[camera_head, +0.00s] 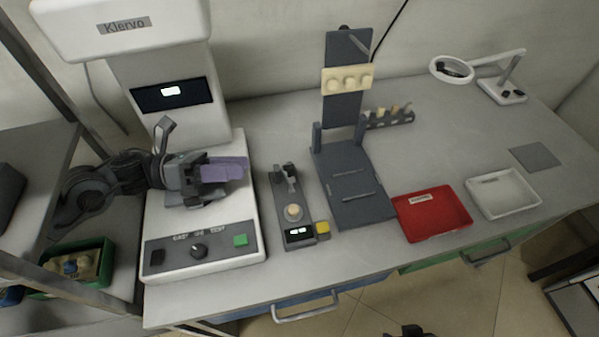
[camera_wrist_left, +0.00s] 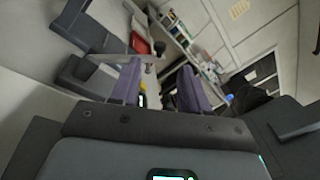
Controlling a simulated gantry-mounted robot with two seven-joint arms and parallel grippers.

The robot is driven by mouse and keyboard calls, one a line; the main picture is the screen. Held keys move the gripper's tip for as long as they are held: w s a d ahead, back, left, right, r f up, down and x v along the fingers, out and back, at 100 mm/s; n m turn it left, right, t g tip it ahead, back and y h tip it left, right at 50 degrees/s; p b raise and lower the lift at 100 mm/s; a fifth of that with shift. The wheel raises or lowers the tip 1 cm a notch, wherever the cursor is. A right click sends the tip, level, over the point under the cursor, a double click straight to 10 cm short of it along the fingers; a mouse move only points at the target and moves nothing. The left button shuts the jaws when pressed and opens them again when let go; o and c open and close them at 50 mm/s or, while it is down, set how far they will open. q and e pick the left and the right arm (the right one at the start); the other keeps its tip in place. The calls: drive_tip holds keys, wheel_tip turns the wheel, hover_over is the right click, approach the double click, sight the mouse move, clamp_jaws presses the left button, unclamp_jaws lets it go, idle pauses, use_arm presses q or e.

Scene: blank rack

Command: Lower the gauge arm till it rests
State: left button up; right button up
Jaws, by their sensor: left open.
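The gauge (camera_head: 293,235) is a small dark grey unit on the bench, with a lit display and a yellow button. A pale round piece (camera_head: 293,212) sits on it. Its arm (camera_head: 290,174) stands at the rear of the unit; its exact angle is too small to tell. My left gripper (camera_head: 240,169), with purple fingers, is left of the gauge arm and apart from it, above the white machine's base. In the left wrist view the fingers of my left gripper (camera_wrist_left: 160,90) are spread with nothing held between them. My right gripper is not clearly seen.
A white machine (camera_head: 160,65) labelled Klervo stands at left. A dark upright stand (camera_head: 350,190) is right of the gauge. A red tray (camera_head: 433,225), a white tray (camera_head: 503,205) and a magnifier lamp (camera_head: 452,70) are further right. A green bin (camera_head: 105,262) is lower left.

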sight(289, 166)
use_arm(q)
drive_tip(key=d, duration=0.3)
drive_tip(key=w+d+b, duration=0.1)
drive_tip(key=d, duration=0.3)
drive_tip(key=d+b, duration=0.1)
drive_tip(key=d, duration=0.2)
drive_tip(key=shift+w+d, duration=0.2)
drive_tip(key=shift+d, duration=0.15)
drive_tip(key=shift+c, duration=0.4)
clamp_jaws()
